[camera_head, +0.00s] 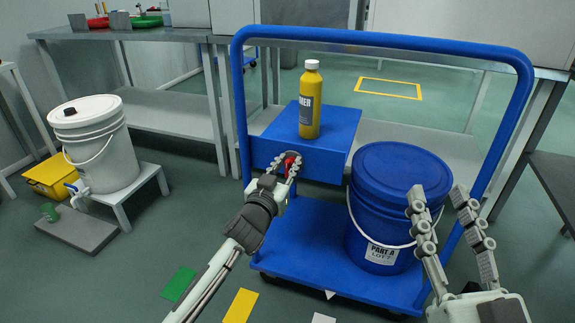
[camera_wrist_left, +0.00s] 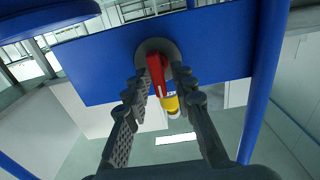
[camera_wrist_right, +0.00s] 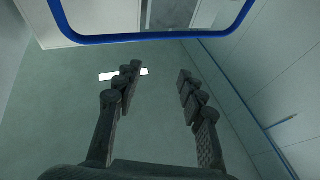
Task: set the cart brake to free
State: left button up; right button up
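The blue cart (camera_head: 318,248) carries a blue box (camera_head: 340,132). A red lever on a grey round base, which I take as the brake, is on the box's front face; it shows in the left wrist view (camera_wrist_left: 157,70). The fingers partly hide the lever in the head view. My right gripper (camera_head: 442,197) is open and empty, in front of the blue bucket's right side.
A yellow bottle (camera_head: 310,100) stands on the box. A lidded blue bucket (camera_head: 390,200) stands on the cart deck. A white bucket (camera_head: 97,145) stands on a stool at left. Floor around the cart's front is mostly clear.

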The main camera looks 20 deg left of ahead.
pick_arm(q)
grip_shut()
jog(key=shift+m, duration=0.3)
pick_arm(e)
jog(key=shift+w+f, duration=0.1)
jog(key=shift+f, duration=0.15)
